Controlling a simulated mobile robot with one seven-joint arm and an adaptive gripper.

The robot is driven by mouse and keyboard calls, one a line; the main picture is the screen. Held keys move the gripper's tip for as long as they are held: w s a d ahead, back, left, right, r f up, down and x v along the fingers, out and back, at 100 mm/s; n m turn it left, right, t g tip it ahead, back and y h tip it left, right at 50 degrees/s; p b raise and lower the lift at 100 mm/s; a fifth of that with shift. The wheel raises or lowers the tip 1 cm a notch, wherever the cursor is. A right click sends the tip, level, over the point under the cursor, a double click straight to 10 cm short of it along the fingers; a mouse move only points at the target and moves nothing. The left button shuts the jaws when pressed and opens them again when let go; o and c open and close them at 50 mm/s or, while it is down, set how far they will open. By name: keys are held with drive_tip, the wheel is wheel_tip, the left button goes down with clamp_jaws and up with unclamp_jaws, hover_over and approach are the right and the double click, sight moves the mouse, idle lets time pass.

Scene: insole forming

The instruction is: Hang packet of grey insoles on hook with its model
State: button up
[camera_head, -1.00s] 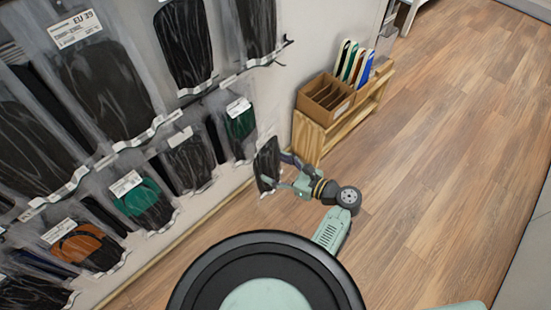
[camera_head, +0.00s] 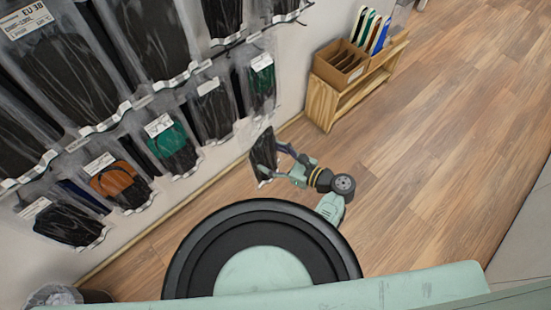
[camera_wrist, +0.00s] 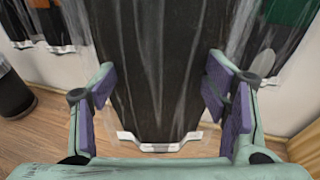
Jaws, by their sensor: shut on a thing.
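My gripper (camera_head: 279,166) is shut on a clear packet of dark grey insoles (camera_head: 263,155) and holds it in front of the wall, away from the hanging rows. In the wrist view the packet (camera_wrist: 150,65) hangs between my purple-padded fingers (camera_wrist: 160,85), with a white strip across its lower end. Packets hang on the wall in rows: green ones (camera_head: 174,146), an orange one (camera_head: 112,183) and several dark ones (camera_head: 212,112). White labels (camera_head: 158,125) show above them, but the smaller print is unreadable. The hook for the held packet's model cannot be told.
A wooden shelf (camera_head: 322,103) with a cardboard box (camera_head: 340,62) and upright coloured insoles (camera_head: 372,30) stands against the wall beyond my gripper. A bin (camera_head: 55,296) stands at lower left; a dark bin (camera_wrist: 12,95) shows in the wrist view. Wooden floor (camera_head: 440,140) is clear at right.

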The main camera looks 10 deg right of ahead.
drive_tip(key=w+a+b, duration=0.3)
drive_tip(key=w+a, duration=0.1)
drive_tip(key=w, duration=0.1)
drive_tip(key=shift+w, duration=0.25)
drive_tip(key=shift+r, duration=0.1)
idle(0.7)
